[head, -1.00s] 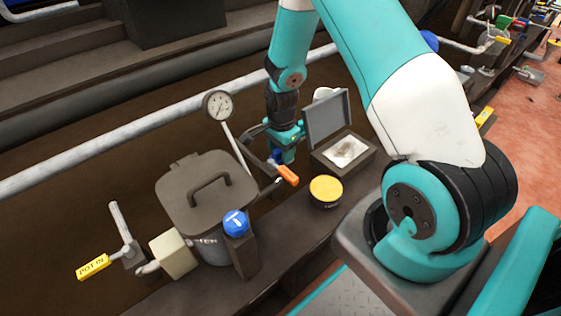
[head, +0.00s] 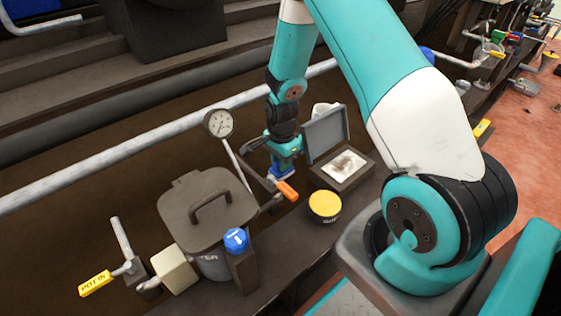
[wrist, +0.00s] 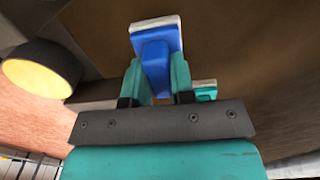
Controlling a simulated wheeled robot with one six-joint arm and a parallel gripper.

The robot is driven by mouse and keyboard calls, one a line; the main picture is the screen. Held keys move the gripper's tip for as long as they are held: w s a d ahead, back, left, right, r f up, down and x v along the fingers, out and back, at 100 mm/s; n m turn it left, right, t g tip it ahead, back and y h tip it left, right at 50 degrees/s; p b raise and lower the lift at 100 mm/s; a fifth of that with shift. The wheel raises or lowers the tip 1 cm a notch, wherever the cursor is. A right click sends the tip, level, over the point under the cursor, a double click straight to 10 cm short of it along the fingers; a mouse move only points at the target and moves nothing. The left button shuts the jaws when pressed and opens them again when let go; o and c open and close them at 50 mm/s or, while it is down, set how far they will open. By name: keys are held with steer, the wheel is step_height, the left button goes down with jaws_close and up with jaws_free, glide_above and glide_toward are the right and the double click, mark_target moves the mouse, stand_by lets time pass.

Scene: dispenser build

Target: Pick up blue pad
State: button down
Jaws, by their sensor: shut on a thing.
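The blue pad (wrist: 155,38) has a blue grip block and a thin whitish layer along its far edge. In the wrist view my gripper (wrist: 157,80) is shut on the block, one teal finger on each side. In the head view the blue pad (head: 283,174) shows below my gripper (head: 285,152), beside the open box. Whether the pad touches anything beneath it cannot be told.
An open grey box (head: 343,168) with a stained white inside stands right of my gripper. A yellow-topped round tin (head: 324,204) and an orange-handled lever (head: 287,191) are close in front. A lidded pot (head: 207,212) and a gauge (head: 219,124) stand left.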

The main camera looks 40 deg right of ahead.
step_height(320, 180, up, 6)
steer(key=shift+f+p, duration=0.1)
steer(key=shift+p, duration=1.15)
steer(key=s+p, duration=0.1)
steer(key=s, duration=0.4)
steer(key=s+p, duration=0.2)
steer(key=s, duration=0.4)
steer(key=s+p, duration=0.1)
steer(key=s, duration=0.5)
steer(key=shift+s+d, duration=0.2)
steer(key=shift+d, duration=0.05)
steer(key=shift+s+r+p, duration=0.2)
steer(key=shift+p, duration=0.9)
steer(key=shift+s+d+f+p, duration=0.1)
steer(key=shift+s+f+p, duration=0.2)
steer(key=shift+s+p, duration=0.75)
steer(key=shift+w, duration=0.15)
steer(key=c, duration=1.8)
jaws_free()
steer(key=shift+f, duration=0.1)
